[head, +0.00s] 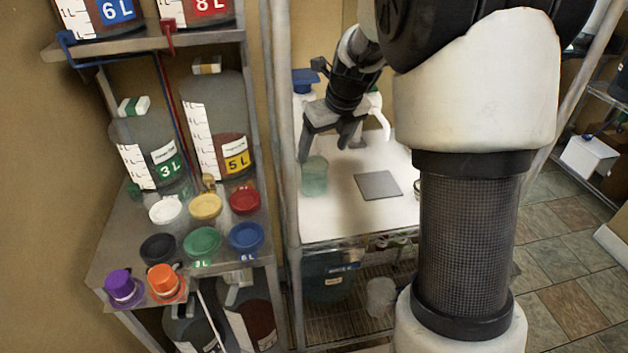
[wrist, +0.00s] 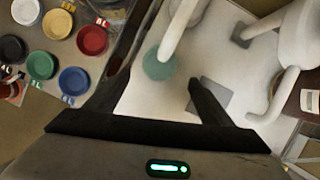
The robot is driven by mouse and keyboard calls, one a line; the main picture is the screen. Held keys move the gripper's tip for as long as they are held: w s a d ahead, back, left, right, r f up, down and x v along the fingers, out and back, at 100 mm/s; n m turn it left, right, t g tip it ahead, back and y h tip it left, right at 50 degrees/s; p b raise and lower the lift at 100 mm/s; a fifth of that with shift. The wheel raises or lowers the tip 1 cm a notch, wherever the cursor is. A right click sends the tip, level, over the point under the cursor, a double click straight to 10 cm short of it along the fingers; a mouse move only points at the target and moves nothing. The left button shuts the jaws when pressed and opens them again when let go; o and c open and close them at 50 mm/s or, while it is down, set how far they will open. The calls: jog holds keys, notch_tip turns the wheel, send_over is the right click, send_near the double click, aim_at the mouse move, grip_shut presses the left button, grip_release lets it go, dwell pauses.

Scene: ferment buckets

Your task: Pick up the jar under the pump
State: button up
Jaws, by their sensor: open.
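A translucent green jar (head: 314,176) stands upright at the left edge of the white table. In the wrist view the jar (wrist: 160,66) sits below the tip of a curved white pump spout (wrist: 178,28). A white curved spout (head: 381,122) also shows in the head view, right of my gripper. My gripper (head: 325,150) is open and empty, pointing down just above the jar. In the wrist view its dark right finger (wrist: 206,101) is right of the jar, apart from it. The pump's body is mostly hidden behind my arm in the head view.
A grey square pad (head: 378,186) lies right of the jar. A metal shelf post (head: 283,150) rises close on the left. Beyond it are coloured lids (head: 203,242) and large bottles (head: 217,125). The table's front (head: 340,222) is clear.

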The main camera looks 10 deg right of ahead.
aim_at(314, 165)
jog(key=x, duration=0.6)
jog(key=b+x, duration=0.1)
jog(key=x, duration=0.3)
jog(key=shift+w+a+r, duration=0.15)
jog(key=shift+w, duration=0.15)
jog(key=c, duration=1.3)
jog(key=shift+c, duration=0.2)
jog(key=shift+r, duration=0.2)
